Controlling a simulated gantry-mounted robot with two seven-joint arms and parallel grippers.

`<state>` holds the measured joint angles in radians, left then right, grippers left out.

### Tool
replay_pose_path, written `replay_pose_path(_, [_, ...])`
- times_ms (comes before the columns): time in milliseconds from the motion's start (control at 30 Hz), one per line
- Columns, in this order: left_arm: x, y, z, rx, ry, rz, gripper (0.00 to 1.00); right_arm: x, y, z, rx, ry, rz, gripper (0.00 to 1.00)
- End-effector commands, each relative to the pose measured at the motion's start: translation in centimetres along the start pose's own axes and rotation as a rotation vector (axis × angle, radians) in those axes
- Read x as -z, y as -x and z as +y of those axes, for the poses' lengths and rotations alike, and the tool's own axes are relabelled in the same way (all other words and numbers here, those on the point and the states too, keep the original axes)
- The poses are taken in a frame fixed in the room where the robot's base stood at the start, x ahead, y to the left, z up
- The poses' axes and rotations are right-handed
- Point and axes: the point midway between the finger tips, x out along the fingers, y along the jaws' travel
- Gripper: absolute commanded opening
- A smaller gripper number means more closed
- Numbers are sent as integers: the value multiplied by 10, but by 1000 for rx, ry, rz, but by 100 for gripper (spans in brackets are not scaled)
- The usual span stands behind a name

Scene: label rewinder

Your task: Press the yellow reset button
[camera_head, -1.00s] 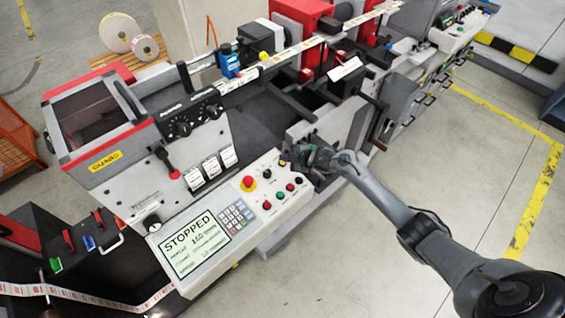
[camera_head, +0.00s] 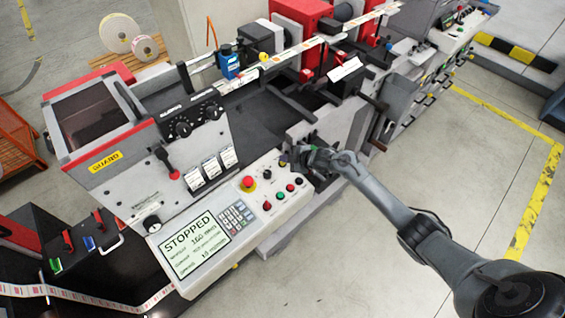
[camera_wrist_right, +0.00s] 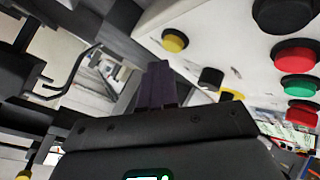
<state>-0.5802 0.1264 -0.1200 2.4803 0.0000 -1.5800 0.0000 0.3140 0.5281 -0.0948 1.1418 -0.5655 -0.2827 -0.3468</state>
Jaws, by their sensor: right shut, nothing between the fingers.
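A round yellow button (camera_wrist_right: 174,40) sits on the white control panel (camera_wrist_right: 228,30) in the right wrist view, a short way beyond my fingertips and a little to their right. I cannot tell any contact with it. A second yellow piece (camera_wrist_right: 231,95) shows partly beside a black button (camera_wrist_right: 211,78). My right gripper (camera_wrist_right: 160,68) is shut and empty. In the head view my right gripper (camera_head: 297,156) is over the upper right end of the control panel, where I cannot make out the yellow button. My left gripper is not in view.
The panel carries a red mushroom button (camera_head: 249,182), several red and green buttons, a keypad (camera_head: 236,216) and a screen (camera_head: 195,245) reading STOPPED. The dark machine bed (camera_head: 255,118) lies behind. Open floor (camera_head: 350,255) lies in front.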

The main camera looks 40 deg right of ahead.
Motion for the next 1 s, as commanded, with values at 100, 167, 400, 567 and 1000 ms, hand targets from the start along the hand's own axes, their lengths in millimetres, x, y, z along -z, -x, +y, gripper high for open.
replay_pose_path(100, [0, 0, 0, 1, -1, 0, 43, 0, 0, 0, 0, 0, 0, 0])
replay_pose_path(167, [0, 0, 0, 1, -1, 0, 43, 0, 0, 0, 0, 0, 0, 0])
replay_pose_path(400, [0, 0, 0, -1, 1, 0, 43, 0, 0, 0, 0, 0, 0, 0])
replay_pose_path(567, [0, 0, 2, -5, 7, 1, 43, 0, 0, 0, 0, 0, 0, 0])
replay_pose_path(1000, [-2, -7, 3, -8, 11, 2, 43, -5, -6, -4, 0, 0, 0, 0])
